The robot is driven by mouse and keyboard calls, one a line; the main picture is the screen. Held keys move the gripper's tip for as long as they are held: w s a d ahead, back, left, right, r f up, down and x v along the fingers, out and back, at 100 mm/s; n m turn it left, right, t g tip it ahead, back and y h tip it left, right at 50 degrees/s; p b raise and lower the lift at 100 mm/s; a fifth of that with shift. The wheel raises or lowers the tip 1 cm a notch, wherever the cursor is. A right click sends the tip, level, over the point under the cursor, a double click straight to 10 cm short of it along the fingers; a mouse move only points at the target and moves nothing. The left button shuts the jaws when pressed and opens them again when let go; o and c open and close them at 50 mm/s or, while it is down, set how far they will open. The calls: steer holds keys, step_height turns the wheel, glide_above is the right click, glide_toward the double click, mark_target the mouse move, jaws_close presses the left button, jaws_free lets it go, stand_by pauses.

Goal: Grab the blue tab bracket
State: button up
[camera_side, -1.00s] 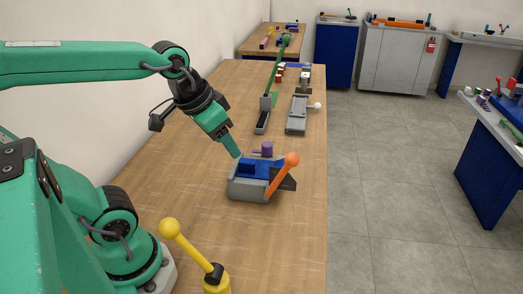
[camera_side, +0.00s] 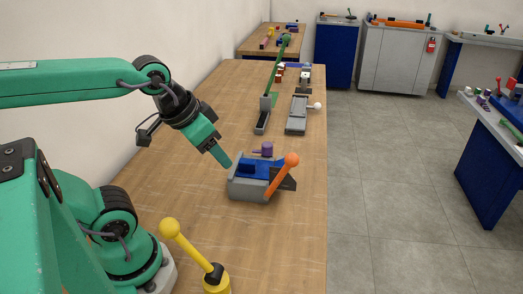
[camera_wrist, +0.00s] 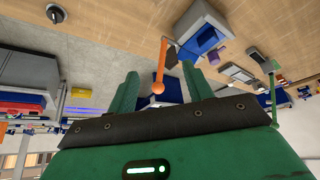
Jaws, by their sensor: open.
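The blue tab bracket (camera_side: 262,168) sits on top of a grey fixture (camera_side: 248,190) on the wooden table, with a raised darker blue block on its left part. An orange ball-ended lever (camera_side: 281,175) rises along the fixture's right side. My gripper (camera_side: 229,165) is open and empty, just left of the fixture and slightly above it, pointing down to the right. In the wrist view the blue bracket (camera_wrist: 208,38) shows beyond and right of my open fingers (camera_wrist: 160,74). The orange lever (camera_wrist: 160,68) appears between the fingers there, farther off.
A yellow ball-ended lever (camera_side: 190,248) stands in the foreground. A purple knob (camera_side: 267,149) is just behind the fixture. A green lever device (camera_side: 273,80) and a grey device with a white knob (camera_side: 298,113) stand farther back. The table left of the fixture is clear.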

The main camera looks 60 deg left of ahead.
steer(key=shift+w, duration=0.15)
steer(key=m+g, duration=0.5)
steer(key=m, duration=0.4)
glide_above(250, 161)
steer(key=f, duration=0.8)
steer(key=shift+d+f, duration=0.25)
steer(key=shift+d, duration=0.05)
steer(key=shift+w+a+f+g, duration=0.1)
steer(key=shift+a+f+g, duration=0.15)
steer(key=shift+f+g, duration=0.05)
steer(key=shift+f, duration=3.9)
